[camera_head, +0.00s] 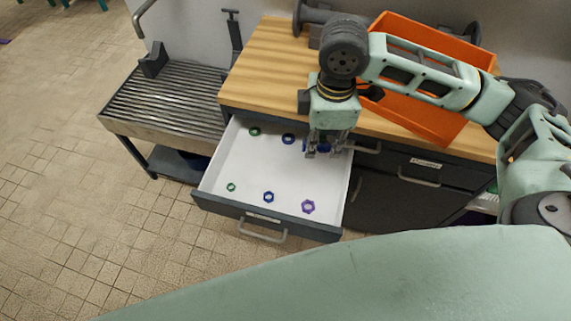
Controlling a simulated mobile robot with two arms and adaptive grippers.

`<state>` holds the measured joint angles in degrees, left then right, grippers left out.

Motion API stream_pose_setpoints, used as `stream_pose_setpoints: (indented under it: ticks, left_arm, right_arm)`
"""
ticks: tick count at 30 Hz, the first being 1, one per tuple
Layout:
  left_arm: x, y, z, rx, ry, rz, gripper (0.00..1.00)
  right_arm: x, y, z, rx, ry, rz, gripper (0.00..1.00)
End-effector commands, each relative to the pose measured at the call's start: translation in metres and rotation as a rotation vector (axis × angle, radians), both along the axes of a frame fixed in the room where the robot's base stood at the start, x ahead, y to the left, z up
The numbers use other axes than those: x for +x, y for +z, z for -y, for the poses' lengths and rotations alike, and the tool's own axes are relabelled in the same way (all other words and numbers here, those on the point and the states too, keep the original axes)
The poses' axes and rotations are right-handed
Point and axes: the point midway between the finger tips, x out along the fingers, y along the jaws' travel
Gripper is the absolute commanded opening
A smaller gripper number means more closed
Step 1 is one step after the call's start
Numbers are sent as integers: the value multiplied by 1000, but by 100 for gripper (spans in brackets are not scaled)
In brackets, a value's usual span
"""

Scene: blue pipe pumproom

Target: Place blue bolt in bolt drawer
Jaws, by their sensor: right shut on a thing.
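My right gripper (320,153) points down over the back right part of an open drawer (250,162) with a white inside. It is shut on a small blue thing, likely the blue bolt (324,146), mostly hidden by the fingers. I cannot tell whether the bolt touches the drawer floor. Several small nut-like pieces lie apart in the drawer: a green one (254,131) and a dark blue one (288,138) at the back, and a green one (231,187), a blue one (268,197) and a purple one (308,206) near the front. My left gripper is out of view.
The drawer is pulled out from under a wooden worktop (272,65). An orange bin (426,118) stands on the worktop, behind my right arm. A slatted metal bench (165,100) is at the left. Shut drawers (420,174) are at the right. The tiled floor at left is clear.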

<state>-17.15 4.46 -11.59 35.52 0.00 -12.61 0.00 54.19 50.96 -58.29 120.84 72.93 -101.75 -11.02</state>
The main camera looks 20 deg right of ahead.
Motion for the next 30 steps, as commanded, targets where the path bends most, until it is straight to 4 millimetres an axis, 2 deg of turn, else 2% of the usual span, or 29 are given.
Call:
stream_pose_setpoints:
  ticks: [1, 9, 18, 25, 30]
  left_arm:
    - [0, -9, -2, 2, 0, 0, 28]
    - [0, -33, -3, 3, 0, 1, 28]
    - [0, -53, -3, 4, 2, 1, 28]
    - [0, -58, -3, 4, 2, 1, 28]
    - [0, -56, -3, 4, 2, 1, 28]
  right_arm:
    - [2, -13, 2, -1, 83, 1, 0]
    - [13, -59, 15, -5, 596, 10, 0]
    - [22, -99, 28, -16, 1078, 15, 0]
    - [26, -111, 30, -19, 1234, 15, 0]
    - [38, -127, 5, -16, 1251, 16, 0]
